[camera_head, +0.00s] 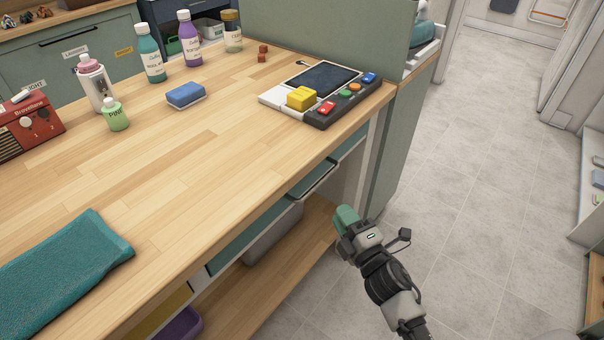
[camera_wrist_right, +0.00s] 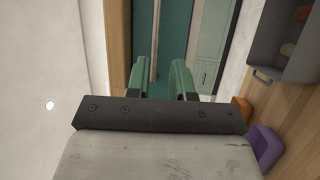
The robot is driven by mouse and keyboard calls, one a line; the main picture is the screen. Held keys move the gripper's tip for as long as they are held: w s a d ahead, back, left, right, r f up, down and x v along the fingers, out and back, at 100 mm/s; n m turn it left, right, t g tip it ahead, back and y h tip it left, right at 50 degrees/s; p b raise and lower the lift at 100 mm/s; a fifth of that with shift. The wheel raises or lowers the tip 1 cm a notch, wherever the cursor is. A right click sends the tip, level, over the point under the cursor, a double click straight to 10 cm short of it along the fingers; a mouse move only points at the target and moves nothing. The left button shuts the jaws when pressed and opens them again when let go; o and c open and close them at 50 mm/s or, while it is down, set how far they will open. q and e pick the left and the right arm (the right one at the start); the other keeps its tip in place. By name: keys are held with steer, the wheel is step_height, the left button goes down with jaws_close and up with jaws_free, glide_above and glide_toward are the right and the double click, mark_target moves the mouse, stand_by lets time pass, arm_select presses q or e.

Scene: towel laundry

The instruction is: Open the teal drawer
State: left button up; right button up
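The teal drawer front (camera_head: 240,240) runs under the edge of the wooden table in the head view, partly hidden by the tabletop. A pale-edged bar (camera_head: 314,179), seemingly its handle, stands out from it. In the right wrist view the teal front (camera_wrist_right: 178,30) is straight ahead, with a pale bar (camera_wrist_right: 154,40) along it. My right gripper (camera_head: 346,217) has green fingers and is beside the table front, apart from the bar in the head view. In the wrist view its fingers (camera_wrist_right: 160,78) are apart with nothing held between them. My left gripper is not in view.
The wooden table (camera_head: 190,165) holds bottles, a blue sponge (camera_head: 185,94), a folded teal towel (camera_head: 65,270) and a button console (camera_head: 325,90). Below is a shelf with a grey bin (camera_head: 273,236) and a purple bin (camera_head: 180,325). The floor (camera_head: 480,190) to the right is clear.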

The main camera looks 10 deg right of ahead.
mark_target(321, 179)
steer(key=x, duration=0.4)
steer(key=shift+w+r+p, duration=0.25)
steer(key=shift+r+p, duration=0.05)
steer(key=shift+r, duration=0.15)
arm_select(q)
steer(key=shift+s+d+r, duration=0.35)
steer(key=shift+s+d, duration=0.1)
arm_select(e)
steer(key=shift+x, duration=2.95)
steer(key=shift+f, duration=0.1)
jaws_close()
